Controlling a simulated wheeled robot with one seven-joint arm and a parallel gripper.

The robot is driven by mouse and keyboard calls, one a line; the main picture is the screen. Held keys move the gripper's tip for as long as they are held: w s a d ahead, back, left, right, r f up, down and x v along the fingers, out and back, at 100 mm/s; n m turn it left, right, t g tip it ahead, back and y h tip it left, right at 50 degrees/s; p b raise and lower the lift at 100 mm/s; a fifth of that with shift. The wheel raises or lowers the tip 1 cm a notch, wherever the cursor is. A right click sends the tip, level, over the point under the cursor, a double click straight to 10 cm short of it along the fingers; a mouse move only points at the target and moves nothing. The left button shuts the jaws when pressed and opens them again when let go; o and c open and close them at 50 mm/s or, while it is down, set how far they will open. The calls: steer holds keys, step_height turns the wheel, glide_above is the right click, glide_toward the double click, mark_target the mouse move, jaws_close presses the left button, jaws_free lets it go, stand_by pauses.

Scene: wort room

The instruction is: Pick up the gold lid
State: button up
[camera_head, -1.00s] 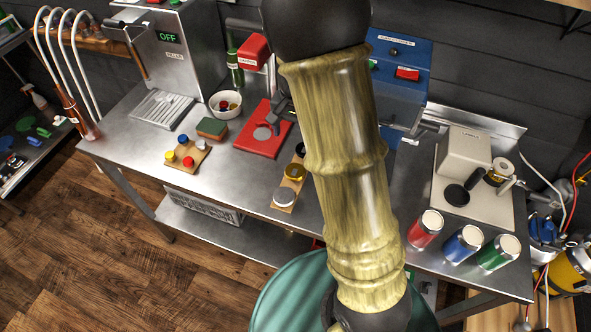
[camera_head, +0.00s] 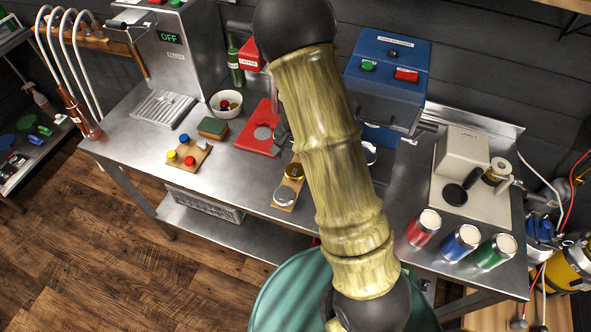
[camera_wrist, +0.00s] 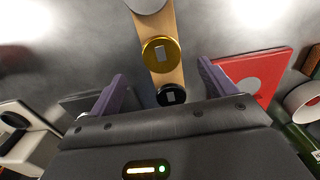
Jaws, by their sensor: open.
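The gold lid (camera_head: 294,172) lies on a narrow wooden board (camera_head: 297,187) on the steel bench, between a silver lid (camera_head: 284,195) and a black lid. In the wrist view the gold lid (camera_wrist: 160,54) shows a pale rectangular tab on top and lies just beyond my fingertips. The black lid (camera_wrist: 171,95) is nearer the palm, between the fingers. My gripper (camera_wrist: 163,75) is open and empty, its two purple fingers spread on either side of the board. In the head view my arm hides most of the gripper and the black lid.
A red board (camera_head: 253,143) with a round silver disc lies left of my gripper. A small board with coloured caps (camera_head: 190,155) and a white bowl (camera_head: 224,104) are farther left. A blue machine (camera_head: 387,75) stands behind. Red, blue and green cans (camera_head: 461,243) stand right.

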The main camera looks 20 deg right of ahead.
mark_target(295, 170)
steer(key=shift+w+f+p, duration=0.15)
steer(key=shift+f+p, duration=0.6)
steer(key=shift+f, duration=1.75)
steer(key=c, duration=1.1)
